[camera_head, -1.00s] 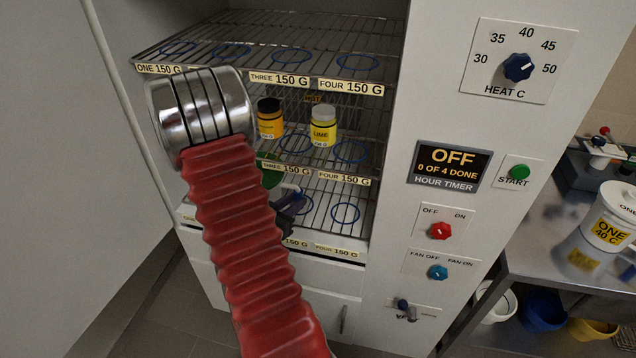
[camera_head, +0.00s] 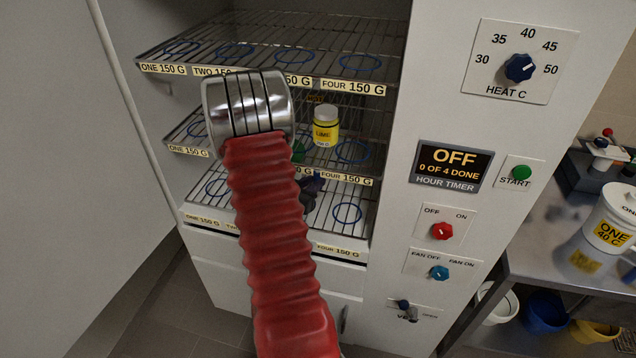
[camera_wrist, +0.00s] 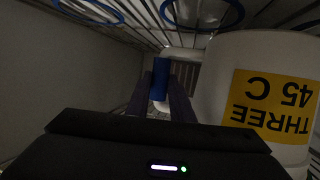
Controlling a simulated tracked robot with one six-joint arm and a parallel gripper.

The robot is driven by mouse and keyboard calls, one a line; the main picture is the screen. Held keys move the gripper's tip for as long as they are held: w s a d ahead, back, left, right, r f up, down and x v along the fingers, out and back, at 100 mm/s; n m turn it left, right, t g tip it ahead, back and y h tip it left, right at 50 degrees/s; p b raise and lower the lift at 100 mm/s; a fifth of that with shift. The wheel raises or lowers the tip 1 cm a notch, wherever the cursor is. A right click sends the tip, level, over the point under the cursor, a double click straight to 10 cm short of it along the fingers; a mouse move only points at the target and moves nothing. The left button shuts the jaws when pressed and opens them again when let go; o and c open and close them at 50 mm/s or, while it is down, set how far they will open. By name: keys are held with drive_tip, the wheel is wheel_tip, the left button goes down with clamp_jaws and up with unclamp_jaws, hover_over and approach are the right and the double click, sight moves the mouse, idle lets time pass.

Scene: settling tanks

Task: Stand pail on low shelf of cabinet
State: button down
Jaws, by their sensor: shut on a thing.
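In the wrist view a white pail (camera_wrist: 221,85) with a yellow label reading THREE 45 C fills the right side; the writing is upside down there. My gripper (camera_wrist: 160,90) is shut on a blue cylindrical grip (camera_wrist: 161,68) beside the pail. Whether this grip joins the pail is hard to see. In the head view my dark gripper (camera_head: 312,184) is inside the open cabinet, over the low shelf (camera_head: 348,232). My red arm hides the pail there. Blue rings mark places on the shelf. I cannot tell whether the pail touches the wires.
The middle shelf (camera_head: 355,168) is above, with a yellow LIME jar (camera_head: 325,127) on it. The top shelf (camera_head: 300,35) has empty rings. The control panel (camera_head: 448,166) reads OFF at right. Another white pail, ONE 40 C (camera_head: 610,220), stands on the steel bench.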

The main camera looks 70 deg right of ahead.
drive_tip(key=x, duration=0.3)
drive_tip(key=shift+s+d+r, duration=0.1)
drive_tip(key=shift+d+r, duration=0.05)
drive_tip(key=shift+d, duration=0.25)
drive_tip(key=shift+f, duration=0.5)
drive_tip(key=c, duration=1.6)
unclamp_jaws()
drive_tip(key=shift+a, duration=0.1)
drive_tip(key=shift+o, duration=0.2)
drive_tip(key=v, duration=1.2)
